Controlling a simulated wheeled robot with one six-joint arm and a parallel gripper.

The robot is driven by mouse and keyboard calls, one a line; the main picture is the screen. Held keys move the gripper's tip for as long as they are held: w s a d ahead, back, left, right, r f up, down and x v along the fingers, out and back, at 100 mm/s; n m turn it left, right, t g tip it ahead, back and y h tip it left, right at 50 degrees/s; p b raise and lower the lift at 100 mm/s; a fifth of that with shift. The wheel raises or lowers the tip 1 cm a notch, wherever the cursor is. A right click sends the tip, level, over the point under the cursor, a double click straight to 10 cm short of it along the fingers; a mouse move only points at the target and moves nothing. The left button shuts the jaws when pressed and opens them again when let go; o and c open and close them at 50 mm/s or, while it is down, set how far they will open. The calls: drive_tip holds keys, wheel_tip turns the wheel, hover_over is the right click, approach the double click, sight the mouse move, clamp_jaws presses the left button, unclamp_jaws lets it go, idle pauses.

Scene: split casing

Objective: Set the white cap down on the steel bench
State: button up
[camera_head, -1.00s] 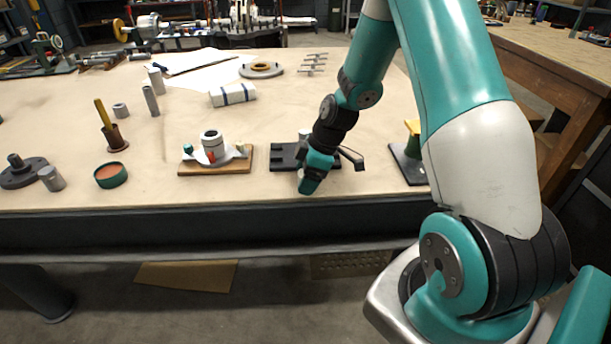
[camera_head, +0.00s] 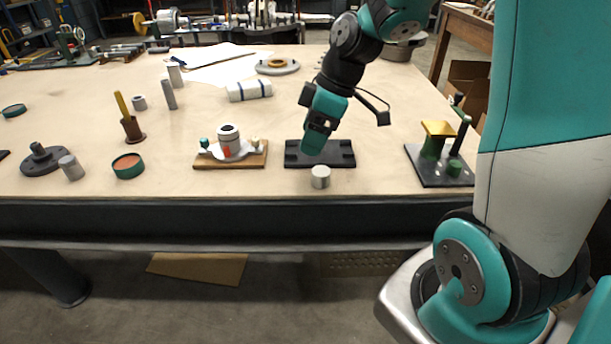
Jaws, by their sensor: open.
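The white cap (camera_head: 320,177), a short pale grey-white cylinder, stands upright on the bench (camera_head: 230,185) near its front edge, just in front of a black fixture block (camera_head: 336,160).
Left of the black block is a wooden board (camera_head: 206,161) bearing a white-and-grey casing part (camera_head: 229,143). To the right stands a dark plate (camera_head: 427,174) with a yellow-topped post (camera_head: 436,130). A green-rimmed dish (camera_head: 128,166) sits at left. Bare bench lies between them.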

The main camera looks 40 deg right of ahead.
drive_tip(key=s+a+r+m+g, duration=0.1)
drive_tip(key=s+a+r, duration=0.2)
drive_tip(key=s+a, duration=0.5)
drive_tip(key=s+a+r+m, duration=0.2)
drive_tip(key=s+a+r, duration=0.1)
drive_tip(key=s+a, duration=0.5)
drive_tip(key=shift+s+a+g, duration=0.25)
drive_tip(key=shift+s+g, duration=0.15)
drive_tip(key=shift+s, duration=0.55)
